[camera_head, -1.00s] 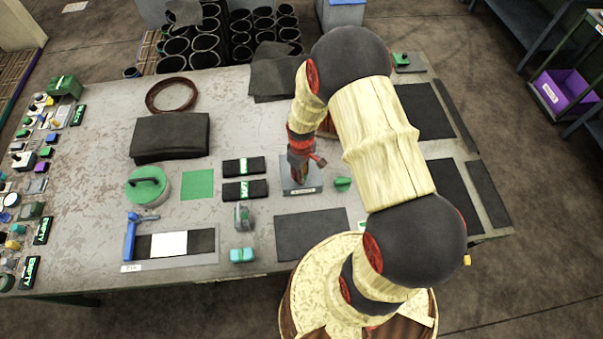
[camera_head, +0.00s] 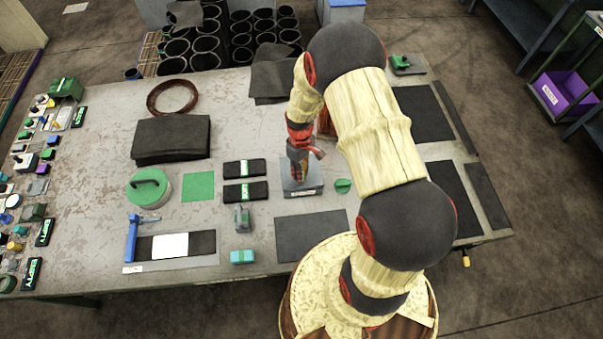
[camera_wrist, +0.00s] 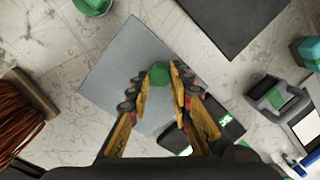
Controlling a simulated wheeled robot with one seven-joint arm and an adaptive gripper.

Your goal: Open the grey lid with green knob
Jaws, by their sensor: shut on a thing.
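The grey lid (camera_wrist: 120,72) is a flat square plate in the wrist view. Its green knob (camera_wrist: 158,73) stands near its middle, between my fingertips. My gripper (camera_wrist: 160,78) is shut on the green knob, with one finger on each side. In the head view my gripper (camera_head: 298,165) points down onto the grey lid (camera_head: 312,187), which has a pale label on its front side. The knob is hidden there by my gripper. I cannot tell whether the lid rests on its box or is slightly raised.
A small round green piece (camera_head: 342,186) lies just right of the lid. Banded black bundles (camera_head: 245,190) lie left, a grey dispenser (camera_head: 242,218) front left. A dark mat (camera_head: 310,235) lies in front. A brown bristly bundle (camera_wrist: 18,115) stands close by in the wrist view.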

